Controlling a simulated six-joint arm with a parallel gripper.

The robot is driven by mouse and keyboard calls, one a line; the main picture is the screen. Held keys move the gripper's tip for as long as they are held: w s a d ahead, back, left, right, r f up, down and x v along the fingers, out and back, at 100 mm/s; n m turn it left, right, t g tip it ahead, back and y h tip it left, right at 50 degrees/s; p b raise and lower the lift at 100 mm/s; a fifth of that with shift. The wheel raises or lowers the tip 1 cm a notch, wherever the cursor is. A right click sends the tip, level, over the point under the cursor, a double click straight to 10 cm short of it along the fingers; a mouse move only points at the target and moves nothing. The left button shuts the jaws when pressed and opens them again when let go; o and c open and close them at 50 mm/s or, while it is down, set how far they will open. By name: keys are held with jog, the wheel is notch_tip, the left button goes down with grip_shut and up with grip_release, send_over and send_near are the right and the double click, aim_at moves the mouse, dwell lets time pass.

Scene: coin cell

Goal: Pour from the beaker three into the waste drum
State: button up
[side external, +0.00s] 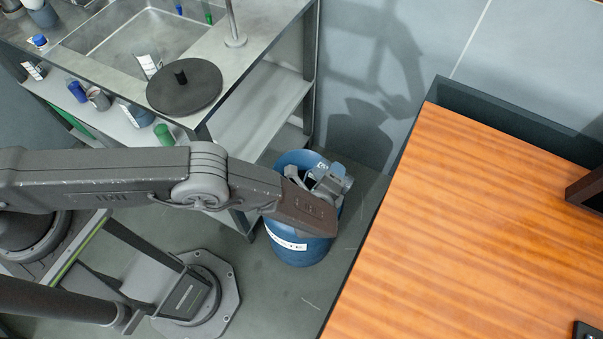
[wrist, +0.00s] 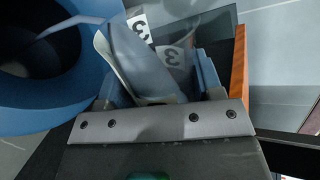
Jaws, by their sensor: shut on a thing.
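The blue waste drum (side external: 299,250) stands open on the floor beside the steel bench. In the wrist view its round rim and dark inside (wrist: 40,60) fill the left side. My gripper (side external: 322,182) is over the drum's right part in the side view. In the wrist view my gripper (wrist: 162,80) is shut on a clear beaker (wrist: 145,62) marked with a 3, beaker three. The beaker is to the right of the drum's opening in that view. Its tilt and contents are hard to tell, and my gripper mostly hides it in the side view.
The steel bench (side external: 255,95) with a sink stands behind and left of the drum. A black round lid (side external: 184,90) lies at its edge, near several small containers. A wooden table (side external: 460,220) is to the right, close to the drum.

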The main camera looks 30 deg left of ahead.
jog(key=shift+a+f+n+h, duration=0.2)
jog(key=shift+a+n, duration=0.1)
jog(key=shift+a, duration=0.15)
jog(key=shift+a+f+n+h, duration=0.1)
jog(key=shift+a+n+h, duration=0.15)
jog(key=shift+a, duration=0.2)
dwell(0.9)
jog(key=shift+a+r+n+h, duration=0.25)
jog(key=shift+r+n+h, duration=0.15)
jog(key=shift+n, duration=0.15)
dwell(1.1)
jog(key=shift+a+f+n, duration=0.15)
jog(key=shift+f+n, duration=0.05)
jog(key=shift+n, duration=0.1)
